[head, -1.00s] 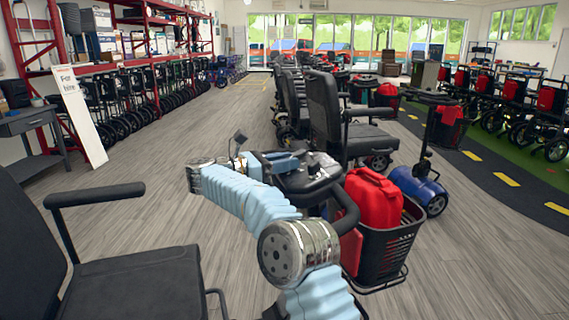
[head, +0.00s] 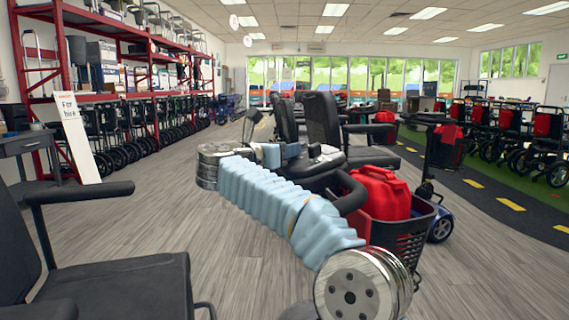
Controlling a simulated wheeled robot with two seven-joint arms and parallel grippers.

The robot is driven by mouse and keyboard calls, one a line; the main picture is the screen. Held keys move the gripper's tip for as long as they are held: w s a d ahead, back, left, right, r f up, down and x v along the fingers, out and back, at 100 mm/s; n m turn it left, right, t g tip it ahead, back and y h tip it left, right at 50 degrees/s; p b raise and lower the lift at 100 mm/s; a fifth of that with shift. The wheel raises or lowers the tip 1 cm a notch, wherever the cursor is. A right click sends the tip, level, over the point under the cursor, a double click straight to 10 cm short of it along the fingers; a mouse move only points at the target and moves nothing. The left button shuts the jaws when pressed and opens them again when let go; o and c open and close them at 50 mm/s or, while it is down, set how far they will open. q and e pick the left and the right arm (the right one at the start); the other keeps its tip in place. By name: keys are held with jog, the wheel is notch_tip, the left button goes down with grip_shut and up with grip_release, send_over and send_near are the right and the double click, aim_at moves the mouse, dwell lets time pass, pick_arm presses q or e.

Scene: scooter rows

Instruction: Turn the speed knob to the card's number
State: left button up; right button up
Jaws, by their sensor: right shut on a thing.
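The scooter's dark steering console (head: 308,168) stands mid-view, with a black looped handlebar (head: 350,193) at its right. My right arm, in a light blue ribbed sleeve, reaches up from the lower right and bends at a metal wrist. My right gripper (head: 314,151) is over the console's top, shut on what seems to be the speed knob. The knob itself is hidden by the gripper or too small to make out. I cannot make out the card or its number. My left gripper is not in view.
A red container (head: 380,192) sits in the scooter's black basket (head: 402,240) just right of my forearm. A black seat with an armrest (head: 120,285) fills the lower left. Another scooter seat (head: 322,120) stands behind the console.

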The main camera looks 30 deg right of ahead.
jog(key=shift+t+y, duration=0.3)
jog(key=o, duration=1)
jog(key=shift+o, duration=0.2)
jog(key=b+v, duration=0.1)
jog(key=v, duration=1.2)
jog(key=shift+a+f, duration=0.15)
jog(key=shift+a, duration=0.25)
jog(key=shift+s, duration=0.15)
